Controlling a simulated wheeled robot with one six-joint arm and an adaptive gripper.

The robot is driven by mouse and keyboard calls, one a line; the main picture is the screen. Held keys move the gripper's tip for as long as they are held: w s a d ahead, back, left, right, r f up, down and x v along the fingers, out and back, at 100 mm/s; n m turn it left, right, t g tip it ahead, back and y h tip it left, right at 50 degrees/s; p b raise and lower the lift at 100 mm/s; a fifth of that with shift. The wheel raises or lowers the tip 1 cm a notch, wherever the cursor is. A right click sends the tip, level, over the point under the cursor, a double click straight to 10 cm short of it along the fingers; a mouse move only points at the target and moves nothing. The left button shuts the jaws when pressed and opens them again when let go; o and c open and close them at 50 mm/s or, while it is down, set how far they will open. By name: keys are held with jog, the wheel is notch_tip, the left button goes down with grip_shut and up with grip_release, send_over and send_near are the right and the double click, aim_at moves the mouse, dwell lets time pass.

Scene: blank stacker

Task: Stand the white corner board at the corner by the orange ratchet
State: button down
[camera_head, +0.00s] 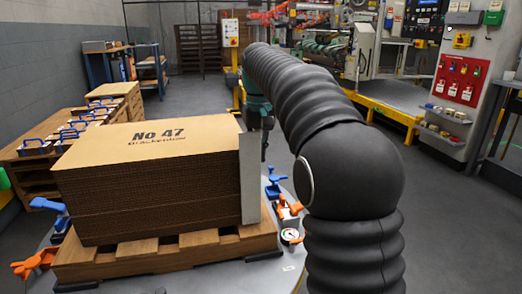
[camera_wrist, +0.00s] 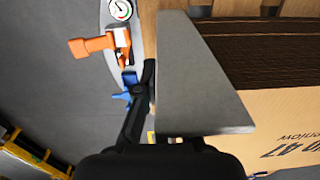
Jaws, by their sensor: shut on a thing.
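The white corner board (camera_head: 250,178) is upright at the front right corner of the cardboard stack (camera_head: 150,190), its lower end close to the pallet (camera_head: 170,249). Whether it touches the stack or pallet is unclear. My gripper (camera_head: 264,148) is shut on the board from the right. In the wrist view the board (camera_wrist: 200,85) fills the middle and hides part of my gripper (camera_wrist: 150,100). An orange ratchet (camera_head: 289,209) is just right of this corner; it also shows in the wrist view (camera_wrist: 98,45). Another orange ratchet (camera_head: 35,263) is at the front left.
A blue ratchet (camera_head: 274,183) lies behind the right orange one, and another blue one (camera_head: 48,205) is at the left. A round gauge (camera_head: 290,236) is on the grey round table (camera_head: 235,279) by the pallet. A wooden bench with blue-handled items (camera_head: 72,133) stands left.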

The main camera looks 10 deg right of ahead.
jog(key=shift+a+f, duration=0.15)
jog(key=shift+f, duration=0.55)
dwell(0.5)
jog(key=c, duration=1.2)
grip_release()
jog(key=shift+w, duration=0.1)
